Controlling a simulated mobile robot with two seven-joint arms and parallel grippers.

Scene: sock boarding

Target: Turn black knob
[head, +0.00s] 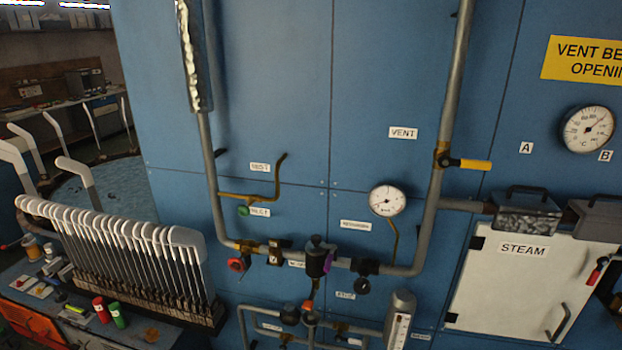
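Black parts sit on the grey pipe run (340,262) on the blue panel, in the lower middle of the head view. A small round black knob (363,286) hangs just under the pipe, right of centre. A dark cylindrical fitting with a black top (316,242) stands left of it, with a purple tag on its side. Which of these the task means, I cannot tell. Neither of my grippers shows in this view, and nothing is touching the knob.
A red knob (236,264), a green knob (243,211) and a yellow-handled valve (475,165) are nearby. A pressure gauge (387,200) is above the pipe. A white STEAM door (520,285) is at right. A rack of white sock forms (120,245) stands at left.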

